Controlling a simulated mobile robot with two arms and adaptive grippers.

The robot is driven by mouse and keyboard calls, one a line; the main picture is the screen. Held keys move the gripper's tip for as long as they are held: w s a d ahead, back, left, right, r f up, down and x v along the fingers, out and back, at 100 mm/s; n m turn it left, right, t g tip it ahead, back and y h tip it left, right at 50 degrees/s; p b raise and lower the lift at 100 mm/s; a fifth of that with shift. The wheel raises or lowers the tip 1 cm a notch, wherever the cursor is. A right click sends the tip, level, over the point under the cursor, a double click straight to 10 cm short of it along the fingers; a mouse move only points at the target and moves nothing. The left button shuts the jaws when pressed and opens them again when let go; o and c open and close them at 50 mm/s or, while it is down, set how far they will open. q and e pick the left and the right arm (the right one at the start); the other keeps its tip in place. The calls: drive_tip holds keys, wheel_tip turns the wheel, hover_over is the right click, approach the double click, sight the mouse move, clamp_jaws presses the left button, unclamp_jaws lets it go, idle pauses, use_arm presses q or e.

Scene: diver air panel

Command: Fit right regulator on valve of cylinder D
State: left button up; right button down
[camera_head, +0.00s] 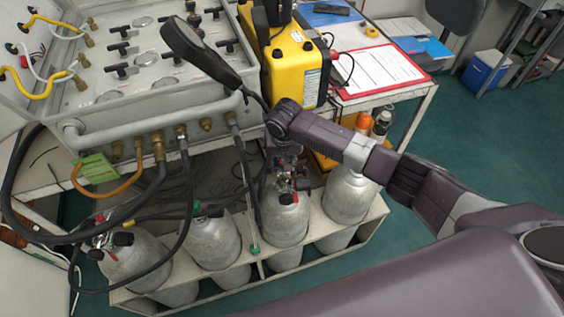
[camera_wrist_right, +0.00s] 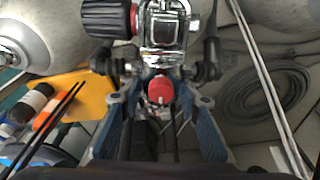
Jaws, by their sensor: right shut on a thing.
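My right gripper (camera_head: 283,160) is over the third cylinder from the left (camera_head: 284,222), at its valve (camera_head: 286,186). It is shut on a metal fitting, which I take to be the right regulator (camera_wrist_right: 162,28). In the wrist view the fingers of the right gripper (camera_wrist_right: 157,75) straddle it, with a red knob (camera_wrist_right: 160,90) between them. A black and red handwheel (camera_wrist_right: 108,18) is beside the chrome frame. Whether the regulator is seated on the valve cannot be told. No cylinder letters are readable. My left gripper is out of view.
Other cylinders stand in the rack (camera_head: 375,222), one at the right (camera_head: 350,195) and two at the left. The grey air panel (camera_head: 110,90) overhangs behind with black hoses (camera_head: 187,190) looping down. A yellow case (camera_head: 300,70) and a table with a red clipboard (camera_head: 380,72) are behind my arm.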

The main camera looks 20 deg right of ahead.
drive_tip(key=shift+r, duration=0.1)
idle(0.3)
drive_tip(key=shift+w+p, duration=0.1)
drive_tip(key=shift+p, duration=0.35)
drive_tip(key=shift+f, duration=0.45)
idle(0.4)
drive_tip(key=c, duration=1.5)
unclamp_jaws()
drive_tip(key=shift+o, duration=0.7)
drive_tip(key=shift+f, duration=0.1)
drive_tip(key=v, duration=1.2)
